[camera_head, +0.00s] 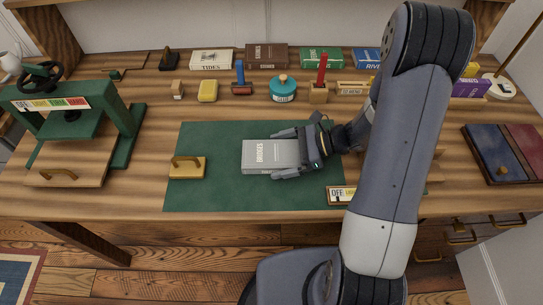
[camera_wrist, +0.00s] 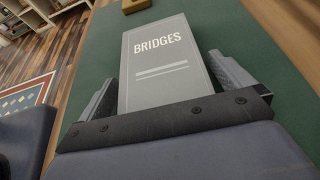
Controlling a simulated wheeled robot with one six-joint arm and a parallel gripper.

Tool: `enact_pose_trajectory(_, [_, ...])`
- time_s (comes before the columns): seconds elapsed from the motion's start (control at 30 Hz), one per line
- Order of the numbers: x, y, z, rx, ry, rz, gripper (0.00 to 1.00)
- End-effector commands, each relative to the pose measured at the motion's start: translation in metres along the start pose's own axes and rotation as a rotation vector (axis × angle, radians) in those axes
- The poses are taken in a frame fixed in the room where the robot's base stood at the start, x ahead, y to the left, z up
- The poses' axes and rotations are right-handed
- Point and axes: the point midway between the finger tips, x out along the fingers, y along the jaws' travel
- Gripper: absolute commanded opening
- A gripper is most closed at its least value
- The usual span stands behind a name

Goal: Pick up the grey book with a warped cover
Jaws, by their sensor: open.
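The grey book (camera_head: 265,156) lies on the green mat (camera_head: 220,198), with "BRIDGES" printed on its cover. It also shows in the wrist view (camera_wrist: 158,65), reaching from between my fingers out past their tips. My gripper (camera_head: 281,153) is open around the book's right part, with one finger along the far side and one along the near side. I cannot tell whether either touches. The book's end nearest my palm is hidden, and a warp is not clear.
A wooden block with a brass-coloured handle (camera_head: 187,167) sits left of the book. A small "OFF" sign (camera_head: 341,194) lies at the mat's near right. A green press (camera_head: 75,120) stands at left. Several books and tools line the back, including a teal round container (camera_head: 283,90).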

Motion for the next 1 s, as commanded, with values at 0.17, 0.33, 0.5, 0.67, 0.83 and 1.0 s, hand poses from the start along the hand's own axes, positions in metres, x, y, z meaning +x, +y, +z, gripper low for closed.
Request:
enact_pose_trajectory(0.17, [-0.0003,0.0,0.0,0.0,0.0,0.0,0.98])
enact_pose_trajectory(0.33, [-0.0004,-0.0001,0.0,0.0,0.0,0.0,0.84])
enact_pose_trajectory(0.5, [-0.0005,-0.0001,0.0,0.0,0.0,0.0,0.71])
enact_pose_trajectory(0.67, [-0.0006,-0.0001,0.0001,0.0,0.0,0.0,0.57])
enact_pose_trajectory(0.83, [-0.0007,-0.0002,0.0004,-0.001,0.0,0.0,0.56])
enact_pose_trajectory(1.0, [-0.0033,-0.0005,0.0067,-0.003,0.0,-0.001,0.56])
